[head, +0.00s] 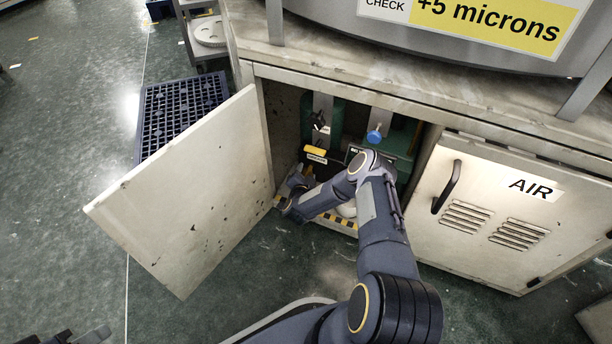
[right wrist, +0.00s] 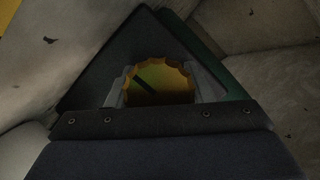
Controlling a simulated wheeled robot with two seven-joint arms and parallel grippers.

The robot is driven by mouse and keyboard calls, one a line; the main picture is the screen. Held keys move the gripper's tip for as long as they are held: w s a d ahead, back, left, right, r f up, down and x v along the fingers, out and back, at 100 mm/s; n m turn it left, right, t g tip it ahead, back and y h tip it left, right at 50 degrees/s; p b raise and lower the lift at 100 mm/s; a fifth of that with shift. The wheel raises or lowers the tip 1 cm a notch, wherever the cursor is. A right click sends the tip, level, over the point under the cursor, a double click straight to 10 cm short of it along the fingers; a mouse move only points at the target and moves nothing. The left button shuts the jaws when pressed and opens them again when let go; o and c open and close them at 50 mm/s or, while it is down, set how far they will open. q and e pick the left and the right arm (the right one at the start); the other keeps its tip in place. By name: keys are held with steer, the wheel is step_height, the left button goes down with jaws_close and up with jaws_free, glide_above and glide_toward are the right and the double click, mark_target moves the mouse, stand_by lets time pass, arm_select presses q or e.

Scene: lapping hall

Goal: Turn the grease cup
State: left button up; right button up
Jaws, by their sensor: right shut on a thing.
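The grease cup (right wrist: 170,82) shows in the right wrist view as a round, scalloped, brass-yellow cap with a dark diagonal line on its face. My right gripper (right wrist: 160,88) is shut on it, with a grey finger on each side of the rim. In the head view my right gripper (head: 297,181) is low inside the open cabinet at its left side, partly hidden by my wrist. I cannot make out the cup there. Dark parts of my left gripper (head: 80,337) show at the bottom left corner; its fingers are not clear.
The left cabinet door (head: 190,195) stands wide open beside my right arm. The right door (head: 500,205), marked AIR, is shut. Inside are a blue knob (head: 375,136), a black knob (head: 318,121) and a yellow part (head: 316,150).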

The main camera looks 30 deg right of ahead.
steer(key=shift+m, duration=0.3)
steer(key=shift+a+f, duration=0.1)
steer(key=o, duration=1)
steer(key=shift+c, duration=0.2)
steer(key=p+v, duration=0.3)
steer(key=v, duration=0.3)
steer(key=shift+s, duration=0.15)
steer(key=shift+v, duration=0.8)
